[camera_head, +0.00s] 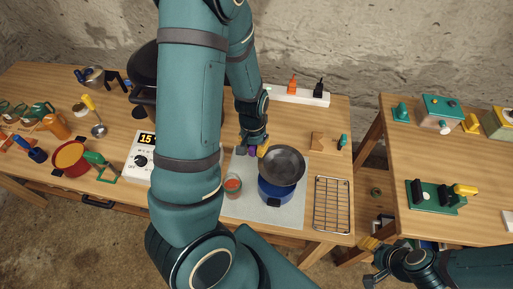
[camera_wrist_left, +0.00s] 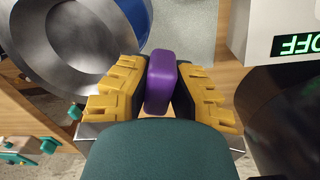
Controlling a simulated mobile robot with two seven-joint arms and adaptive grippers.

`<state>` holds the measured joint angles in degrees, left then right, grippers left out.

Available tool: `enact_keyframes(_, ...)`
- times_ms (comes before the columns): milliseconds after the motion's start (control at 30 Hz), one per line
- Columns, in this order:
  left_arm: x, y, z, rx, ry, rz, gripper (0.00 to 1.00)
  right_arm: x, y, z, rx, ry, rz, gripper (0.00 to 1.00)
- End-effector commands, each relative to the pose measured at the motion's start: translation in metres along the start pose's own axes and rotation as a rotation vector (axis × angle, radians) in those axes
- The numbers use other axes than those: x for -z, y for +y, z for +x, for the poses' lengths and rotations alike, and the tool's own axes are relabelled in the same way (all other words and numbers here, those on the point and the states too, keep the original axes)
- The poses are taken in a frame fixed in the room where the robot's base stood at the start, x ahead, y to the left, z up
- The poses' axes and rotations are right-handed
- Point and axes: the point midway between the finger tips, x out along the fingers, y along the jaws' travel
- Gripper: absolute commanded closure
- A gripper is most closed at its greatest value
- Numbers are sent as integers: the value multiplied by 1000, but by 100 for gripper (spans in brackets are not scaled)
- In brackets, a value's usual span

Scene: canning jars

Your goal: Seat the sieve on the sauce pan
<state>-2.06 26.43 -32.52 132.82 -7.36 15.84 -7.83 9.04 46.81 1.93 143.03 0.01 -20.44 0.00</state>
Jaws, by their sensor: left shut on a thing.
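The sieve (camera_head: 283,166), a dark grey bowl, sits over the back part of the blue sauce pan (camera_head: 275,192) in the head view; any gap between them cannot be judged. In the left wrist view the sieve (camera_wrist_left: 72,45) fills the upper left, with the blue pan (camera_wrist_left: 132,12) behind its rim. My left gripper (camera_head: 260,149) is beside the sieve's back left side. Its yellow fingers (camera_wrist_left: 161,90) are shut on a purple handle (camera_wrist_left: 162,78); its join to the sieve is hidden. My right gripper (camera_head: 372,262) is low at the right, its jaws unclear.
The pan stands on a pale mat (camera_head: 247,207), with a jar of red contents (camera_head: 232,186) to its left. A wire rack (camera_head: 332,204) lies to the right. A white scale (camera_head: 142,155) and red pot (camera_head: 72,158) are farther left. A second table (camera_head: 455,165) stands right.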

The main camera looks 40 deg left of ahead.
Motion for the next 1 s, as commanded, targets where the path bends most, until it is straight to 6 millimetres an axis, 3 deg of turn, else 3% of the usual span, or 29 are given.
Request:
enact_keyframes(667,0,-3,-1,-5,0,1,100,0,0,1,0,0,0,53)
enact_keyframes(1000,0,-3,20,-5,0,3,100,-3,7,18,-1,1,3,53)
